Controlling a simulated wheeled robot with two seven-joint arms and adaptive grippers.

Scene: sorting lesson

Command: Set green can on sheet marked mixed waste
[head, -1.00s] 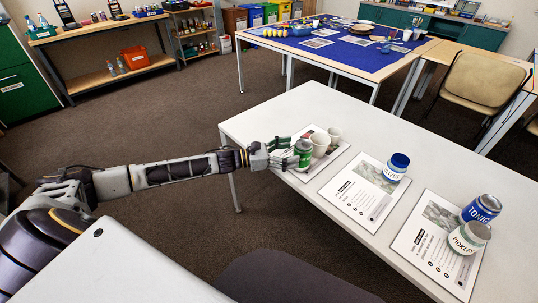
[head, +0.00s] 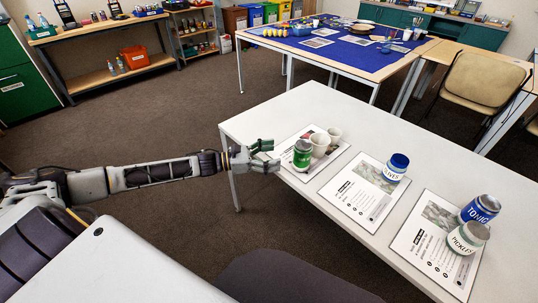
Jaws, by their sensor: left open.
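The middle sheet (head: 345,196) and the right sheet (head: 424,240) lie further along the white table (head: 300,106). My right gripper is not in view.
A blue tonic can (head: 480,209) and a pickles jar (head: 467,238) are on the right sheet. The table's far side is clear.

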